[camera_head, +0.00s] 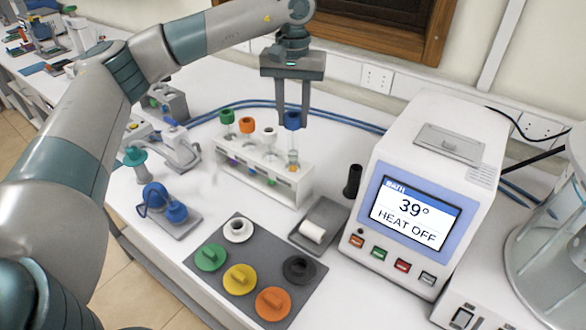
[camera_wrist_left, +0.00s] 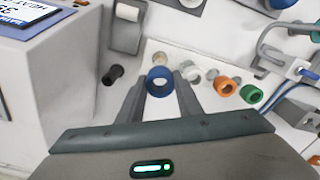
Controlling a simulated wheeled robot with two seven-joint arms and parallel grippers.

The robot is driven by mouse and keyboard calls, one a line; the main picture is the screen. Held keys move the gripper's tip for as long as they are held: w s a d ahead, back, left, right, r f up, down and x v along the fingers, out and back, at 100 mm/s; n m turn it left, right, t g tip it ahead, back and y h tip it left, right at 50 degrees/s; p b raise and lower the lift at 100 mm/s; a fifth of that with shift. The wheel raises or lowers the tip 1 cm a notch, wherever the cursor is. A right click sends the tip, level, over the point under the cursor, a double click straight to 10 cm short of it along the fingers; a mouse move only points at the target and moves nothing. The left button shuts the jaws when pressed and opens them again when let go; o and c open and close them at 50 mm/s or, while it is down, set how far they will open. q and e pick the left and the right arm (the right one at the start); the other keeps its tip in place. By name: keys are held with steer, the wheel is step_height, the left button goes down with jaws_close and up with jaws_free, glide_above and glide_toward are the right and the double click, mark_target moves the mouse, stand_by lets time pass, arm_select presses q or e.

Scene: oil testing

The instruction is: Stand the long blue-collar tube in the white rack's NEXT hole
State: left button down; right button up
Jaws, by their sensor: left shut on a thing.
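The long blue-collar tube hangs upright in my left gripper (camera_head: 291,115), whose fingers are shut around its blue collar (camera_head: 292,121). In the left wrist view the collar shows as a blue ring (camera_wrist_left: 159,80) between the fingertips. The tube's clear lower part (camera_head: 293,155) reaches down to the right end of the white rack (camera_head: 259,180). I cannot tell whether its tip is inside a hole or just above it. Green-collar (camera_head: 227,117), orange-collar (camera_head: 247,125) and white-collar (camera_head: 270,132) tubes stand in the rack to its left. My right gripper is not in view.
A bath unit (camera_head: 440,150) reading 39° and HEAT OFF stands to the right. A black cylinder (camera_head: 352,181) and a grey tray with a white roll (camera_head: 313,231) are near the rack. A dark mat (camera_head: 228,275) with coloured caps lies in front. Blue cables run behind.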

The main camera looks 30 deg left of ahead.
mark_target(293, 135)
arm_select(q)
steer(key=shift+f+b, duration=0.6)
steer(key=shift+f, duration=0.5)
steer(key=shift+f+b, duration=1.45)
steer(key=shift+f, duration=0.45)
